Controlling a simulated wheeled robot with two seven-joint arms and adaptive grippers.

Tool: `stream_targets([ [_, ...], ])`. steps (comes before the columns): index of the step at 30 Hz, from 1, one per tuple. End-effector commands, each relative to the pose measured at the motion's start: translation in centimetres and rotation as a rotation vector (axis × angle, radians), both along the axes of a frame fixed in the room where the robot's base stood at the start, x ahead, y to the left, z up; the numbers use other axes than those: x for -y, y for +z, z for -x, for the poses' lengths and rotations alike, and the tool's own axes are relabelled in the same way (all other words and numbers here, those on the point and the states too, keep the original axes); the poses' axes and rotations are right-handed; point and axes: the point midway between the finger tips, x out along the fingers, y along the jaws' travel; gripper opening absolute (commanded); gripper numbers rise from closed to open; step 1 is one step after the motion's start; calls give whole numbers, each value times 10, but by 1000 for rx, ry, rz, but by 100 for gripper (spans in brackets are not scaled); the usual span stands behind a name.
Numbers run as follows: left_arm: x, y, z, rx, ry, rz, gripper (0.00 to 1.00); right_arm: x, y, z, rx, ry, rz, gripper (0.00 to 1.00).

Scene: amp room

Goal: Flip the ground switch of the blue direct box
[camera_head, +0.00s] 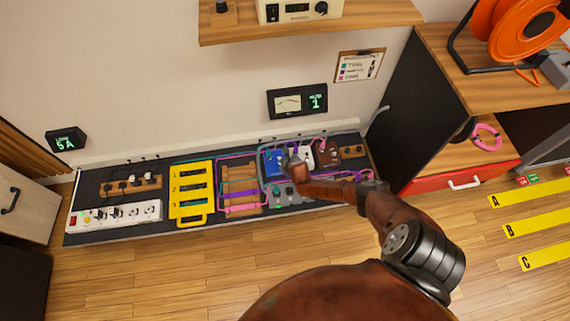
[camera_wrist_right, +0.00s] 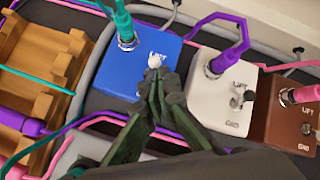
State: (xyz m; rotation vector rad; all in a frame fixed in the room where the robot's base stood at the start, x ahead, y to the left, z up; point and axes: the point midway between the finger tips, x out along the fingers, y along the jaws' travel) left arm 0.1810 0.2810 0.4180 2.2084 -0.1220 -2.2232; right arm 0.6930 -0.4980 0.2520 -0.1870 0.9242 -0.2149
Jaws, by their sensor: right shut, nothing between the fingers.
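The blue direct box (camera_head: 270,164) stands on the dark board in the head view, left of a white box and a brown box. It also shows in the right wrist view (camera_wrist_right: 110,75), with a teal cable plugged in at its top. Its ground switch (camera_wrist_right: 154,60) shows as a small pale tip just under the "LIFT" label. My right gripper (camera_wrist_right: 160,76) is shut and empty, with its fingertips at the switch, apparently touching or very close to it. The fingers hide the switch's lower part and the label below. My left gripper is not in view.
The white box (camera_wrist_right: 220,97) and brown box (camera_wrist_right: 283,125) stand close on the right with their own switches. Teal, purple and pink cables run around the boxes. A grey box (camera_head: 283,195) lies in front, and a yellow rack (camera_head: 190,190) stands further left.

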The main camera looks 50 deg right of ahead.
Motion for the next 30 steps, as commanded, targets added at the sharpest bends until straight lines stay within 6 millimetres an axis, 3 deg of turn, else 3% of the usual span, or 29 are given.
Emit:
stream_targets([
  [5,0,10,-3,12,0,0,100,0,12,-1,3,1,2,0],
  [20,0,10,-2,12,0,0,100,-1,14,1,2,2,0,0],
  [30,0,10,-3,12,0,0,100,-10,41,23,1,3,1,0],
])
